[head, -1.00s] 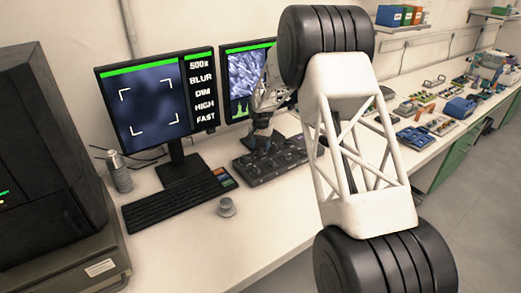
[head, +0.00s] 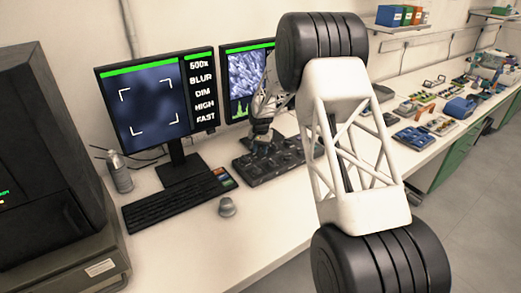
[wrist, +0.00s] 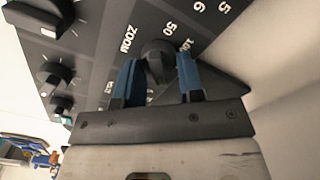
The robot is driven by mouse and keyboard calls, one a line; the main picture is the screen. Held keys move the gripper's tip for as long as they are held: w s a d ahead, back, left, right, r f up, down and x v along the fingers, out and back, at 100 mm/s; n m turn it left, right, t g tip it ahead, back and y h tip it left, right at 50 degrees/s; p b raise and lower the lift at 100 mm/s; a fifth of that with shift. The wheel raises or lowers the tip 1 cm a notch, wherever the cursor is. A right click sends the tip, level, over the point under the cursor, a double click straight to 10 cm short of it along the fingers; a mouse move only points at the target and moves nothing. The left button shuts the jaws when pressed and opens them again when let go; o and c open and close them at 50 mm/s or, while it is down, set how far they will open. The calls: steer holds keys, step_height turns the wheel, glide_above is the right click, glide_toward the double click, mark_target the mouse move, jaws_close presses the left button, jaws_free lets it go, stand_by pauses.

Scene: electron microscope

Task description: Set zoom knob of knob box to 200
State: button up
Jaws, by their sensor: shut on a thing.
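The black knob box (head: 264,170) lies on the bench in front of the right monitor. In the wrist view its panel (wrist: 100,42) carries the word ZOOM and the marks 50 and 100 around the dark zoom knob (wrist: 157,55). My gripper (wrist: 159,74) has its two blue fingers shut on this knob, one on each side. In the head view my gripper (head: 262,140) is over the box, small and partly hidden by my arm. The knob's pointer direction and a 200 mark are not clear. The left monitor (head: 158,105) appears to read 500x, BLUR, DIM, HIGH, FAST.
Other dark knobs (wrist: 54,73) sit on the panel at the left of the wrist view. A keyboard (head: 177,198), a small grey knob-like object (head: 227,207) and a spray can (head: 119,172) stand left of the box. The bench front is mostly clear.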

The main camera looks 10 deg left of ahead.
steer(key=shift+n, duration=0.5)
steer(key=n, duration=0.3)
steer(key=shift+a, duration=0.15)
steer(key=n, duration=0.5)
steer(key=shift+s+a+n, duration=0.1)
steer(key=shift+n, duration=0.3)
steer(key=o, duration=0.9)
steer(key=shift+r, duration=3.9)
